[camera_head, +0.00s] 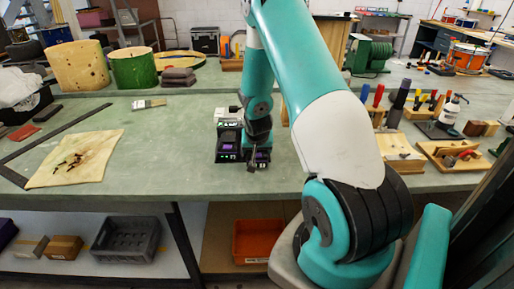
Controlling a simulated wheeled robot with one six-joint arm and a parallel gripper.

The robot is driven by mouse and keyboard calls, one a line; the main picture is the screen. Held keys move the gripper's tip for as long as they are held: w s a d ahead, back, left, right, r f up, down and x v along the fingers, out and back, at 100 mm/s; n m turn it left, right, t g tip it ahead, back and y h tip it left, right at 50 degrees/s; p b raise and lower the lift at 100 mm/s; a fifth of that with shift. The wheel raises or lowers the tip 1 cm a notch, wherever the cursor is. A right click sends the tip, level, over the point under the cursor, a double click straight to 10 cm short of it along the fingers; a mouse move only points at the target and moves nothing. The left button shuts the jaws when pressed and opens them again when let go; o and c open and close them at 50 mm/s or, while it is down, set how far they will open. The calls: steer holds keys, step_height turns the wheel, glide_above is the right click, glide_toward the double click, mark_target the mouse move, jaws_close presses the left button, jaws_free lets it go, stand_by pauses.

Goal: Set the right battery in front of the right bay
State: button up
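A charger-like unit (228,116) with a pale top and a green mark stands on the green bench, left of my forearm. A black battery block with a purple display (228,147) sits at its front left. A second black block with a purple display (263,156), the right one, is just beside it, partly hidden by my gripper. My gripper (253,165) points down at the right block, close to it or touching. Its fingers are small and dark, so I cannot tell whether they hold it. The right bay is hidden behind my arm.
A stained cloth (76,159), a brush (148,104) and a long dark ruler (60,131) lie to the left. Wooden tool holders (452,156) stand at right beyond my arm. The bench's front edge is near the blocks; an orange bin (257,241) is below.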

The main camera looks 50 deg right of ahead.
steer(key=shift+f, duration=0.15)
steer(key=o, duration=1.3)
steer(key=shift+s, duration=0.1)
steer(key=shift+d, duration=0.1)
